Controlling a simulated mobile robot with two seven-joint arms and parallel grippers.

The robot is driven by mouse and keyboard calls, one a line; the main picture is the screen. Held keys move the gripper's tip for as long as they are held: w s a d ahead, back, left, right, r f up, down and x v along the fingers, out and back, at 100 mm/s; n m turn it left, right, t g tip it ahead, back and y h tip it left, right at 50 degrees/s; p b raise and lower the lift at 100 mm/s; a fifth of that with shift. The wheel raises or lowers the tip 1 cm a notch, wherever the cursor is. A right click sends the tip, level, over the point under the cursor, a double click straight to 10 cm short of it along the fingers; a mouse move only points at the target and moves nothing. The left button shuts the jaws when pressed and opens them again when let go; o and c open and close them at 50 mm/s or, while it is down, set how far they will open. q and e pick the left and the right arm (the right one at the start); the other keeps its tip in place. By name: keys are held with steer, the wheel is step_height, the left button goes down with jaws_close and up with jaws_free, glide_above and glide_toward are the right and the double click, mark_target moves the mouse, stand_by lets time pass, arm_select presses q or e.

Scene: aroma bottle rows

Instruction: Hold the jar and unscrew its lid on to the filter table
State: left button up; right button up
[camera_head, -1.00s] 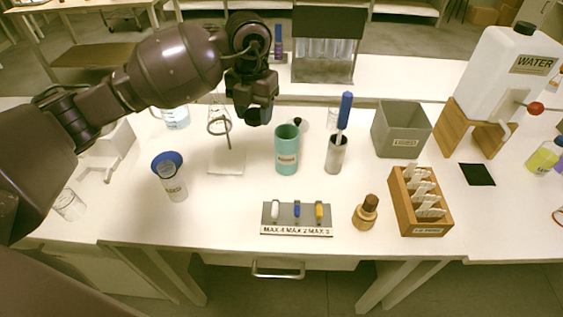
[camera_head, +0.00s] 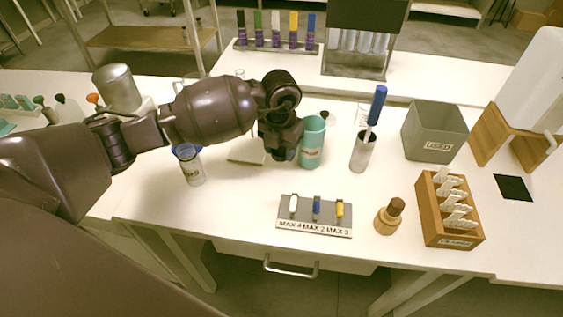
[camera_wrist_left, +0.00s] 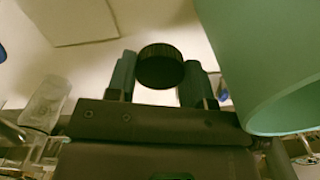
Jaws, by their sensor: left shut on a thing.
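My left gripper (camera_head: 283,150) is low over the white table, just left of the teal cup (camera_head: 312,143). In the left wrist view a round black ribbed lid (camera_wrist_left: 160,66) sits between the two fingertips, and the gripper is shut on it. No jar body shows below the lid, so I cannot tell whether it is on a jar. A pale flat stand base (camera_head: 245,152) lies just left of the gripper, partly hidden by my arm; I cannot tell whether it is the filter table. My right gripper is not in view.
The teal cup (camera_wrist_left: 275,60) is close on the right in the wrist view.

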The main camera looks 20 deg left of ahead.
mark_target(281, 169)
arm_select(q)
step_height(281, 169, down, 6)
steer(key=shift+r+b, duration=0.2)
steer(key=shift+b, duration=0.35)
steer(key=shift+r, duration=0.1)
steer(key=o, duration=1)
